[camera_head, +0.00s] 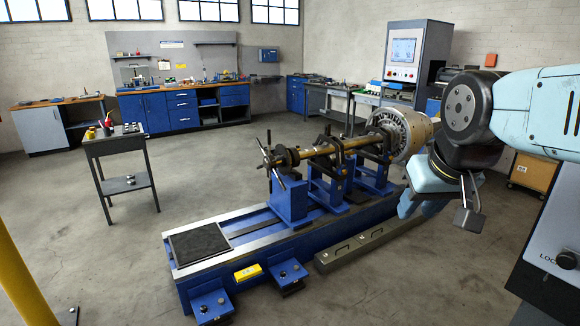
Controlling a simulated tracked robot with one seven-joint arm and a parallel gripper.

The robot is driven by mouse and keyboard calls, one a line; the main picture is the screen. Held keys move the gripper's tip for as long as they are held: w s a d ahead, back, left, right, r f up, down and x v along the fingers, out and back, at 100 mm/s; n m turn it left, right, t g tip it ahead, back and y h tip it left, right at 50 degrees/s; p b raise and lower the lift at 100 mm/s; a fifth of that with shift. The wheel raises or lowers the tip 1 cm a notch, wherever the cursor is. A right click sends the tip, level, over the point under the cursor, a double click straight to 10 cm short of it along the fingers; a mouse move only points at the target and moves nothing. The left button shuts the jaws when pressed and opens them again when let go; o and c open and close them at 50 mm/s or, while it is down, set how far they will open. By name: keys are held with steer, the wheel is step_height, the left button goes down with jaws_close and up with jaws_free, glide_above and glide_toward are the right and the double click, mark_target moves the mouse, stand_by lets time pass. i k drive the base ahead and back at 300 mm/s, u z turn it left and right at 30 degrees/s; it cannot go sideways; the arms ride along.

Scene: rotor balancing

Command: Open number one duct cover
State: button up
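A long, low grey duct (380,241) lies on the floor along the front right side of the blue balancing machine. Its top has cover sections with small pale labels, too small to read, so I cannot tell which is number one. The near cover section (336,256) lies flat at the duct's left end. My gripper (439,212) hangs at the right, above and apart from the duct in the picture. One grey finger pad shows clearly, set well apart from the light blue part at the left. It looks open, and I see nothing held in it.
The blue machine (240,255) carries a rotor (400,134) on a shaft (335,152) close left of my arm. Two blue pedal boxes (211,305) stand in front. A grey console (556,262) stands at the right edge. The floor before the duct is clear.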

mark_target(332, 254)
steer(key=z, duration=0.05)
steer(key=i, duration=1.3)
steer(key=z, duration=0.4)
steer(key=i, duration=1.45)
steer(key=z, duration=0.3)
